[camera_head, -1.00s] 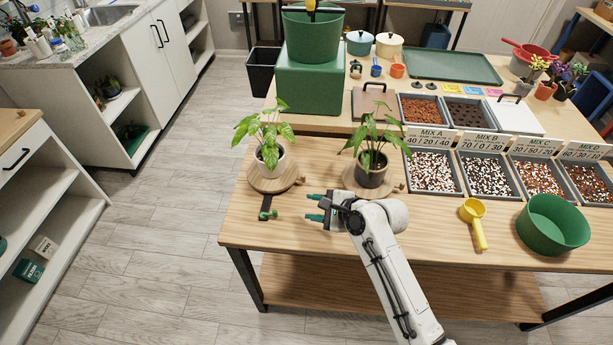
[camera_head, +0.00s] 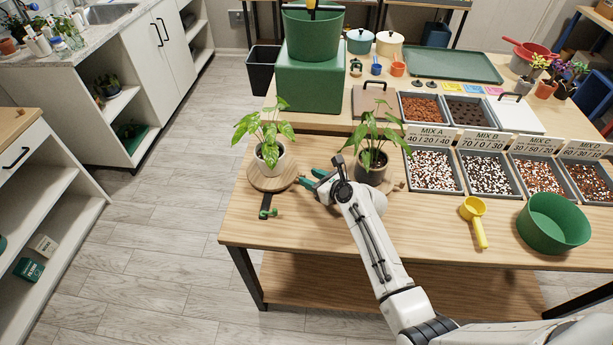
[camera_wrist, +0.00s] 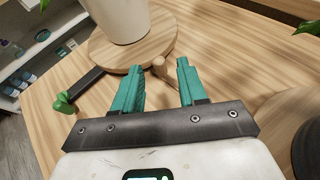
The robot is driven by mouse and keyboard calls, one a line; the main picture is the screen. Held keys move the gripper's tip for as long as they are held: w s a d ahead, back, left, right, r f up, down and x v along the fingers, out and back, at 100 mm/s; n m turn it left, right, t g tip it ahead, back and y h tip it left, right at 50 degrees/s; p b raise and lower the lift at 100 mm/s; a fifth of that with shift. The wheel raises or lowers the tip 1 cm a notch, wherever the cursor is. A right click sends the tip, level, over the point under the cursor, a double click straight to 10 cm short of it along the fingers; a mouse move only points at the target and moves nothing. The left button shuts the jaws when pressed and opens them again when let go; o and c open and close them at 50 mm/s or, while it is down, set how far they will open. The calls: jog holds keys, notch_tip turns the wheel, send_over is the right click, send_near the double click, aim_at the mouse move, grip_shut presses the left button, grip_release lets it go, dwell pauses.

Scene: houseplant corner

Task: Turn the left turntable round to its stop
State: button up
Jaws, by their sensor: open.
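The left turntable (camera_head: 256,181) is a round wooden disc that bears a white pot (camera_head: 268,163) with a leafy plant. In the wrist view a wooden peg (camera_wrist: 160,72) sticks out from the rim of the left turntable (camera_wrist: 104,53). My gripper (camera_head: 312,178) is at the right side of this disc. Its teal fingers are open, and the peg lies between the fingertips in the wrist view (camera_wrist: 159,66); I cannot tell whether they touch it. A dark bar (camera_wrist: 84,84) with a green end piece (camera_wrist: 63,103) lies at the disc's front.
A dark pot (camera_head: 371,168) with a plant stands just right of my gripper, with the right turntable mostly hidden by my arm. Trays of mix (camera_head: 433,171), a yellow scoop (camera_head: 474,212) and a green bowl (camera_head: 553,223) are farther right.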

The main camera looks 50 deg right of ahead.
jog(key=shift+x, duration=1.4)
grip_shut()
